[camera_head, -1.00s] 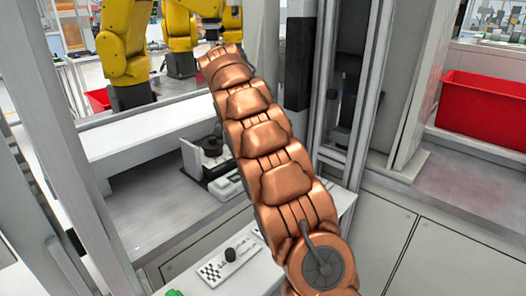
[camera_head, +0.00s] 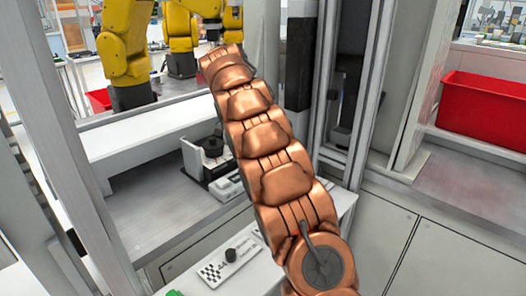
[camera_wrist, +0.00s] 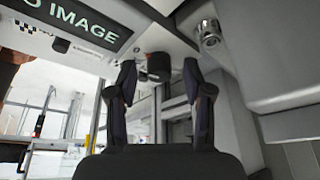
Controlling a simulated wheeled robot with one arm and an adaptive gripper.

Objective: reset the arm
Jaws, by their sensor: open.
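My copper-coloured arm reaches up and away through the middle of the head view, with its far end near the top centre. My gripper (camera_wrist: 160,95) shows in the wrist view, its two dark fingers spread apart. It is open, with nothing between the fingertips. A dark round knob (camera_wrist: 159,67) on a pale surface shows beyond the fingertips; I cannot tell how far off it is. My gripper cannot be made out in the head view.
Yellow robot arms (camera_head: 125,55) stand behind the frame at the upper left. A red bin (camera_head: 484,110) sits on a shelf at right.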

